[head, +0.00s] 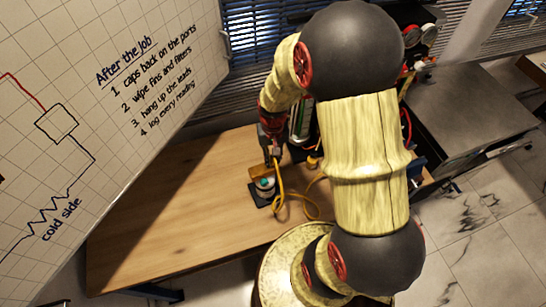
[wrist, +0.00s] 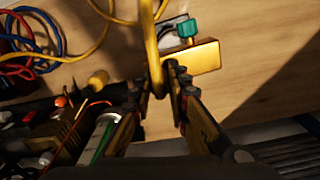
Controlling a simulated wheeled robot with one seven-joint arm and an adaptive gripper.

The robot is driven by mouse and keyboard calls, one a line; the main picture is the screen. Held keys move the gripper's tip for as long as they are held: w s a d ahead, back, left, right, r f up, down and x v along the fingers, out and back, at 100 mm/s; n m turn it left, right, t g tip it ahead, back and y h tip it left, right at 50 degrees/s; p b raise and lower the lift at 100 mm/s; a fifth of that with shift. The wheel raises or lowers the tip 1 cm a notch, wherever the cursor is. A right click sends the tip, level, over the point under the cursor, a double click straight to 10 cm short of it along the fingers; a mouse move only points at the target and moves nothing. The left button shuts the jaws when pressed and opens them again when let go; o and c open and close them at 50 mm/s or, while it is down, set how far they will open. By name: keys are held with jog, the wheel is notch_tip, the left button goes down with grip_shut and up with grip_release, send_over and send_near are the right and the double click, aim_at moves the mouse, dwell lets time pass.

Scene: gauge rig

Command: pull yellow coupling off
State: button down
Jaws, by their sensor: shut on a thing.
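My gripper (wrist: 160,84) is shut on the yellow coupling (wrist: 156,72), at the end of a thick yellow hose that runs up out of the wrist view. A brass block (wrist: 197,58) with a teal knob (wrist: 188,29) is right beside the fingers. I cannot tell whether the coupling is still seated on the block. In the head view my gripper (head: 272,150) points down above the block (head: 261,171), and the yellow hose (head: 278,192) loops away to its right. The fingers hide part of the coupling.
The wooden bench (head: 190,200) is clear to the left. Red and blue leads (wrist: 28,48), a yellow-handled tool (wrist: 98,78) and a green-and-white cylinder (wrist: 97,138) crowd the other side. A whiteboard (head: 100,110) stands at left.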

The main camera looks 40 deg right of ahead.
jog(key=shift+r, duration=0.2)
jog(key=shift+r+p, duration=1.75)
jog(key=shift+r, duration=0.65)
